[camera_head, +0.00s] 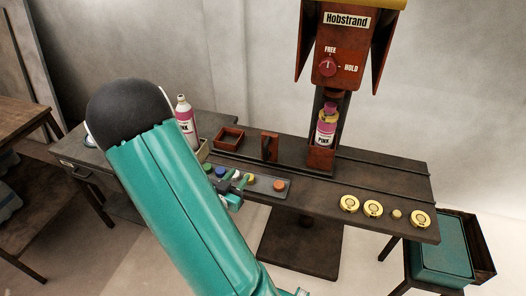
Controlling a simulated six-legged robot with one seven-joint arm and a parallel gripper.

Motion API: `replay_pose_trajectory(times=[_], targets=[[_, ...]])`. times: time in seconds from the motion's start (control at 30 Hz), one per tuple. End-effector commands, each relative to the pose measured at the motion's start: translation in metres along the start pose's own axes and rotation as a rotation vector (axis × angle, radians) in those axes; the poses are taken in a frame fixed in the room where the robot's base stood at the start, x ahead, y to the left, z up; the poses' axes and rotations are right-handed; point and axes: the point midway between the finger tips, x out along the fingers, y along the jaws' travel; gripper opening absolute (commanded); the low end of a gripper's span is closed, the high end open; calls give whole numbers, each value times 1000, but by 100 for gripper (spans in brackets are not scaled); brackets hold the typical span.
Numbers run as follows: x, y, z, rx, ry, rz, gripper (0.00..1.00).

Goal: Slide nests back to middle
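An empty, square, red-brown nest (229,138) sits on the left part of the dark bench. A second red-brown piece (270,147), upright and possibly a nest divider or stop, stands to its right. A third nest (320,160) stands under the Hobstrand machine (335,65) and holds a pink-labelled bottle (326,127). My gripper (236,189) is in front of the bench, near a tray of coloured buttons or caps (265,186). My teal arm hides part of it, and its fingers are too small to read. I cannot tell whether it touches anything.
The machine's red knob (327,67) sits between FREE and HOLD. Another pink-labelled bottle (185,118) stands at the left, partly behind my arm. Several gold discs (373,209) lie along the bench's right front. A teal bin (443,262) stands at lower right.

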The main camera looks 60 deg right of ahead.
Motion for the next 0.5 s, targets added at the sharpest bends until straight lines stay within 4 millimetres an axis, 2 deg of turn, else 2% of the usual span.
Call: replay_pose_trajectory(times=[0.03,0.1,0.27,0.5], targets=[[2,11,0,-23,38,29,36],[4,19,-2,-40,74,53,36],[13,23,-5,-47,95,65,36],[53,25,-9,-44,94,64,36]])
